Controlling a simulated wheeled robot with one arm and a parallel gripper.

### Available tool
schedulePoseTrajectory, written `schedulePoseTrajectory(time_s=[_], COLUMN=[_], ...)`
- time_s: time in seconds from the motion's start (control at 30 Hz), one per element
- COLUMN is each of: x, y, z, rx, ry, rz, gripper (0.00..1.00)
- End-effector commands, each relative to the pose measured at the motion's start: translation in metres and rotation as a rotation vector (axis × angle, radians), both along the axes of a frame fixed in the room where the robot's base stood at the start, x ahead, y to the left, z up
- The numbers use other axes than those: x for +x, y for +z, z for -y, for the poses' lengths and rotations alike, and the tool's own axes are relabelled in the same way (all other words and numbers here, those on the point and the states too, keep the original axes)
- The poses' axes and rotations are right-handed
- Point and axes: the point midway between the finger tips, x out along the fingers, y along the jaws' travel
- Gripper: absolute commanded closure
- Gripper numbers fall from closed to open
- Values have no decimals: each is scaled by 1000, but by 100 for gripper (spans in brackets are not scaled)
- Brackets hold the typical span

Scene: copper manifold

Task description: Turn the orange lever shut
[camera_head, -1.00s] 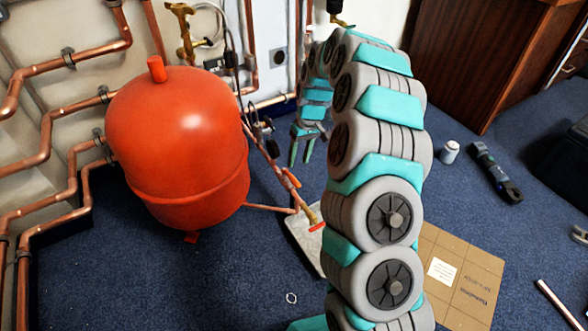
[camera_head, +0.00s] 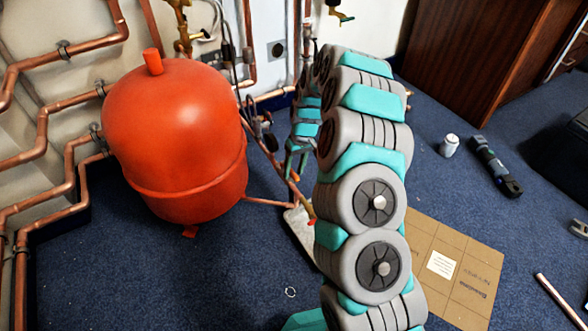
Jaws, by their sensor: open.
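A small orange piece, which looks like the orange lever (camera_head: 295,177), shows on the thin copper pipe right of the red tank, at my fingertips. A second small orange-red piece (camera_head: 311,221) shows lower down by the pipe's brass end, partly behind my arm. My gripper (camera_head: 296,170) points down with its teal fingers apart, around or just in front of the pipe near the upper orange piece. I cannot tell whether the fingers touch it. My arm hides the area to the right of the gripper.
The large red tank (camera_head: 175,140) stands close on the left. Copper pipes (camera_head: 60,105) run along the wall. A grey slab (camera_head: 302,232) lies below the lever. A cardboard sheet (camera_head: 450,265), a white can (camera_head: 449,146) and a dark tool (camera_head: 495,167) lie on the right floor.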

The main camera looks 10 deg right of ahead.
Motion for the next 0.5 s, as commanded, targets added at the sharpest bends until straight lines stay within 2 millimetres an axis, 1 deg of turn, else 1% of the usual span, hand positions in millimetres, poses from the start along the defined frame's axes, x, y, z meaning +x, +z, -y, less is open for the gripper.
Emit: schedulePoseTrajectory(time_s=[0.03, 0.07, 0.5], x=[0, 0, 0], y=[0, 0, 0], z=[0, 0, 0], rx=[0, 0, 0], ry=[0, 0, 0], rz=[0, 0, 0], gripper=[47, 49, 98])
